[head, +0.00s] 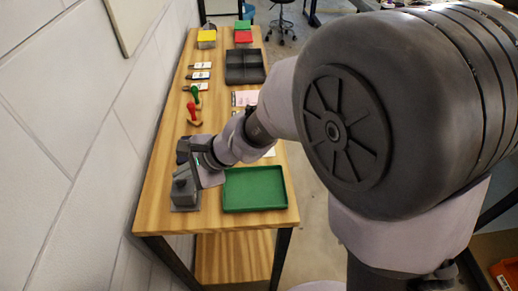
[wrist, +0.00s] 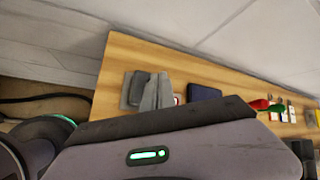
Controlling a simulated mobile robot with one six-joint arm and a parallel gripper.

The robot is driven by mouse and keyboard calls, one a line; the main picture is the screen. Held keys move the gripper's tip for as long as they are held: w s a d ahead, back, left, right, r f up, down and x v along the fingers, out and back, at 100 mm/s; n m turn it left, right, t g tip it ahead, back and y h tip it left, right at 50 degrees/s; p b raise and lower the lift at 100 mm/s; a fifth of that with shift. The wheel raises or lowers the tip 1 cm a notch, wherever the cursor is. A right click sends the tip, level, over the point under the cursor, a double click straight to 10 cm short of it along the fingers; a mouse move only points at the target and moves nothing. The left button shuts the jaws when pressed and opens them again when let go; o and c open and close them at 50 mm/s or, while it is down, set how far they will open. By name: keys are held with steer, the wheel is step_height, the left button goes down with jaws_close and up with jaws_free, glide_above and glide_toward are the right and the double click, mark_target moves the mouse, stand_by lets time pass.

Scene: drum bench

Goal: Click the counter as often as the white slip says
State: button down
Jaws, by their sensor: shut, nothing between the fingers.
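A grey block-like device with a raised top part (head: 184,188) stands on a grey plate at the near left of the bench. It also shows in the wrist view (wrist: 150,92). I cannot tell for sure whether it is the counter. My gripper (head: 195,163) is shut and empty, just behind and beside this device in the head view; whether they touch is unclear. A dark blue item (wrist: 203,92) lies beside the device in the wrist view. A pale slip (head: 270,152) is partly hidden behind my arm, and its writing cannot be read.
An empty green tray (head: 254,190) lies right of the device, near the front edge. Stamps with red (head: 191,110) and green (head: 195,93) handles, a black divided tray (head: 246,80), a pink paper (head: 246,98) and coloured boxes lie farther back. A wall runs along the left.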

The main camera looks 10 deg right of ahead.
mark_target(185, 182)
steer(key=shift+f, duration=0.25)
steer(key=shift+r+p, duration=0.5)
steer(key=shift+r, duration=0.5)
step_height(185, 182, up, 6)
steer(key=p, duration=0.4)
steer(key=shift+p, duration=0.4)
